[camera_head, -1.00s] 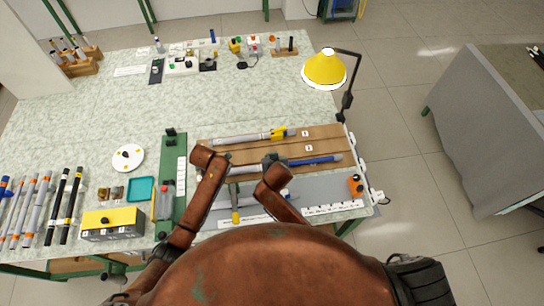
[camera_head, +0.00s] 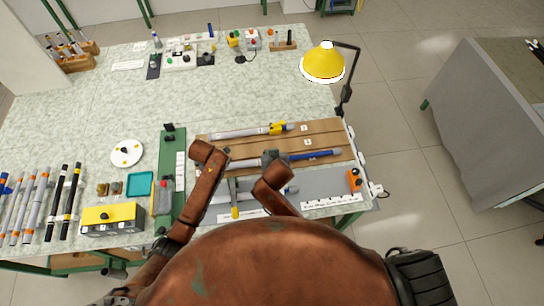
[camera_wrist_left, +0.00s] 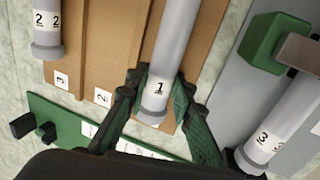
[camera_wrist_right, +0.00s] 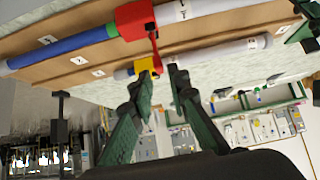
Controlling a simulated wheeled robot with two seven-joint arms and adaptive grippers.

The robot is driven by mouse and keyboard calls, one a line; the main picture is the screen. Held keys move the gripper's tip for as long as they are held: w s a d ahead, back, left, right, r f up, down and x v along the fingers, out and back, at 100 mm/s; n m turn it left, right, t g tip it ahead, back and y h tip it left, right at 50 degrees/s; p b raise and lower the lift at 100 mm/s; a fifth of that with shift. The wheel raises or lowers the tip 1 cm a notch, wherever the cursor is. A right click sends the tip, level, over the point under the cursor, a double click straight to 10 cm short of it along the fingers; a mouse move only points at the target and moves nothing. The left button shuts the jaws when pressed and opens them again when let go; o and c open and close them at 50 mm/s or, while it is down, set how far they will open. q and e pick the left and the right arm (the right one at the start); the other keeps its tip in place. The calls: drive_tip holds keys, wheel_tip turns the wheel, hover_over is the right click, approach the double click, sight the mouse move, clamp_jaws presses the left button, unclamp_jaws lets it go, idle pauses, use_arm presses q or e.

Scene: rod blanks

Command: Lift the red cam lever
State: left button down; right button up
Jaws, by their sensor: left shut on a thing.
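The red cam lever (camera_wrist_right: 153,42) shows in the right wrist view, its red clamp body around a rod and its thin arm pointing down. My right gripper (camera_wrist_right: 160,76) is open, with the lever's tip between its fingertips in the picture; contact cannot be told. In the head view this gripper (camera_head: 274,158) covers the lever. The rod has a blue end (camera_head: 320,154) and a grey end marked 1 (camera_wrist_left: 165,65). My left gripper (camera_wrist_left: 158,88) is shut on that grey end. In the head view the left arm hides most of that gripper.
The rod lies along a brown board (camera_head: 325,134). Behind it is another grey rod with a yellow clamp (camera_head: 277,128). A rod marked 3 (camera_wrist_left: 270,140) with a green block (camera_wrist_left: 272,42) lies beside my left gripper. A yellow lamp (camera_head: 322,64) stands at the back right.

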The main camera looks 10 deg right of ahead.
drive_tip(key=v, duration=0.8)
drive_tip(key=shift+s+r, duration=0.1)
use_arm(q)
drive_tip(key=c, duration=1.6)
unclamp_jaws()
